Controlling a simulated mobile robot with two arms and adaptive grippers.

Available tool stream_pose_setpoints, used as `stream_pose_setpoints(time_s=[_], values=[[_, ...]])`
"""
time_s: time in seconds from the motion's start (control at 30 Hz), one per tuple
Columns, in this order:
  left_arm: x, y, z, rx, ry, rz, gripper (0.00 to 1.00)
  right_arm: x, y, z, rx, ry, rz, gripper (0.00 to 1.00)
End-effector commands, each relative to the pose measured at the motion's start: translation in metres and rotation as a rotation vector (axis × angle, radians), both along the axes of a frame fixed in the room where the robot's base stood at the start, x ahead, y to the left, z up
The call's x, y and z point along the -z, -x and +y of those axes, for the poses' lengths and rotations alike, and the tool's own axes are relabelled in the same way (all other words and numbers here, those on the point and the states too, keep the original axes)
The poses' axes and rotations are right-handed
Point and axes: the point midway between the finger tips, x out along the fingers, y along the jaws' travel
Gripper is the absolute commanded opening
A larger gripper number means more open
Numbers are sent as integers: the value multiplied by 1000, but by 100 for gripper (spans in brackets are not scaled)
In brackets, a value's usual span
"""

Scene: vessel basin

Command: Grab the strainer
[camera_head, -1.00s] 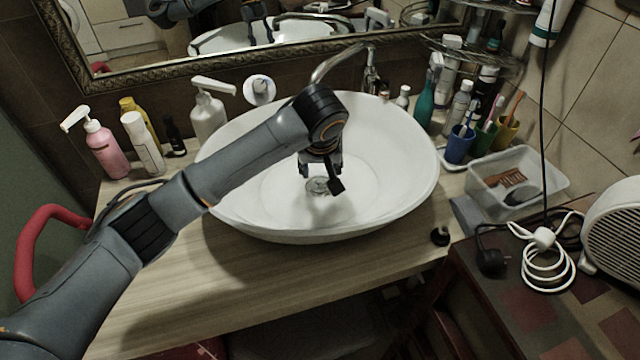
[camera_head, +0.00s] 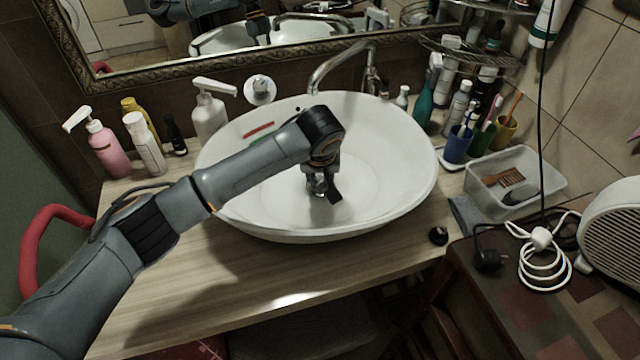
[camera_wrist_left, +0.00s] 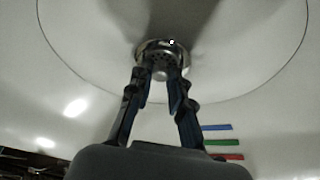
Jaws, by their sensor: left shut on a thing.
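The strainer (camera_wrist_left: 162,57) is a small round metal piece with holes, at the bottom of the white basin (camera_head: 395,170). In the head view the strainer is mostly hidden by my left gripper (camera_head: 318,188), which points down into the basin. In the left wrist view the two dark fingers of my left gripper (camera_wrist_left: 161,78) are closed in on the strainer, one at each side of its near part. I cannot tell whether the strainer is clear of the basin floor. My right gripper is not in view.
A faucet (camera_head: 340,62) stands behind the basin. Pump bottles (camera_head: 108,150) stand at the left, with cups (camera_head: 457,146) and a clear container (camera_head: 515,182) at the right. Thin coloured strips (camera_wrist_left: 222,142) show on the basin wall. The front counter (camera_head: 250,270) is clear.

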Motion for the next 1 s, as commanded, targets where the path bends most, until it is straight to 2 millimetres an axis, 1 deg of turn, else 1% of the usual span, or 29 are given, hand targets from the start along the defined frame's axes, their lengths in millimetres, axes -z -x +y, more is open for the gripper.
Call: stream_pose_setpoints(time_s=[0.27,0.37,0.5,0.57,0.77,0.8,0.87,0.9,0.97,1.0], values=[[-4,0,0,0,0,-1,0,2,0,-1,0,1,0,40],[-11,-1,-1,1,2,-2,0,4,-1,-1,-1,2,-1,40],[-31,-1,-1,0,3,-3,0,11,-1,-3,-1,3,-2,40],[-43,10,-2,5,3,-3,0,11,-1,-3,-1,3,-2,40],[-90,50,-4,6,4,-4,0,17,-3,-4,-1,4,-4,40],[-94,61,-5,7,4,-2,0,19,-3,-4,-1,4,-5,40],[-100,77,-4,7,3,-2,0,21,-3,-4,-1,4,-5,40],[-108,86,-4,5,1,-3,0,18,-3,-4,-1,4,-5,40],[-113,99,-5,4,0,-4,0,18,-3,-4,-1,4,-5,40],[-122,106,-4,4,-3,-8,0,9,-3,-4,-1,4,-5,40]])
